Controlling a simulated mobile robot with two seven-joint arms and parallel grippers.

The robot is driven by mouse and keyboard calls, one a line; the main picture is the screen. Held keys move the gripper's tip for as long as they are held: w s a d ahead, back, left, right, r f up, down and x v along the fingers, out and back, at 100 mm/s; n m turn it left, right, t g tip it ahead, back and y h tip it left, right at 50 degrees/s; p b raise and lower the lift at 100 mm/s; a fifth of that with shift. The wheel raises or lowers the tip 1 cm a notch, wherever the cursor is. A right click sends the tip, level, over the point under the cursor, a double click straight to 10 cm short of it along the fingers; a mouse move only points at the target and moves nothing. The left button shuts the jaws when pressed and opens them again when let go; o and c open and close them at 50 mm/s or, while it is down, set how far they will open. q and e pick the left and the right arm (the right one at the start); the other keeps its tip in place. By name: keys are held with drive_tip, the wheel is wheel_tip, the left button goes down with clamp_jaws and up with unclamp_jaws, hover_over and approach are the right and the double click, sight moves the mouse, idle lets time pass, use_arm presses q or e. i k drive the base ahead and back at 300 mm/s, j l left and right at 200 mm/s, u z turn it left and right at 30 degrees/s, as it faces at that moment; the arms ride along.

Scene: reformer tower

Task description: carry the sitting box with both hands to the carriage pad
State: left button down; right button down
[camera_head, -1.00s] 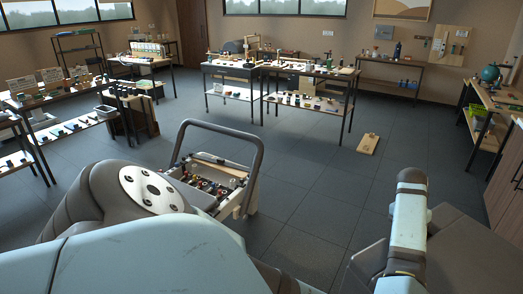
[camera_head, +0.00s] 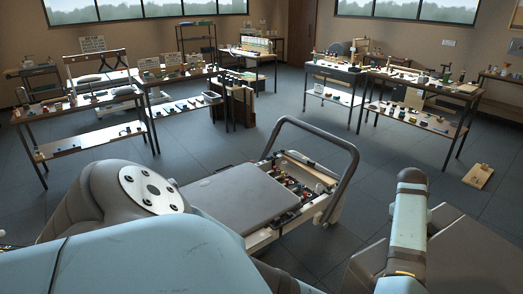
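The carriage pad (camera_head: 232,205) is a flat grey pad on the low reformer in front of me. It looks bare where I can see it; my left arm hides its near left part. I cannot pick out the sitting box for sure. A brown box-like thing (camera_head: 241,106) stands on the floor by the end of the left table, partly hidden. My grippers are both outside the view; only upper parts of my arms show along the bottom.
The reformer's grey loop frame (camera_head: 345,170) rises at its right end, beside a tray of small parts (camera_head: 302,178). Tables with small items stand left (camera_head: 80,107) and back right (camera_head: 425,88). A wooden board (camera_head: 478,176) lies on the floor at right. Floor between is clear.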

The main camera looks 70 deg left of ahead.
sight(247, 194)
drive_tip(key=u, duration=2.9)
drive_tip(key=l+u, duration=0.15)
drive_tip(key=u, duration=0.25)
drive_tip(key=i+l, duration=0.1)
drive_tip(key=l, duration=0.8)
drive_tip(key=i+l, duration=0.15)
drive_tip(key=l, duration=0.3)
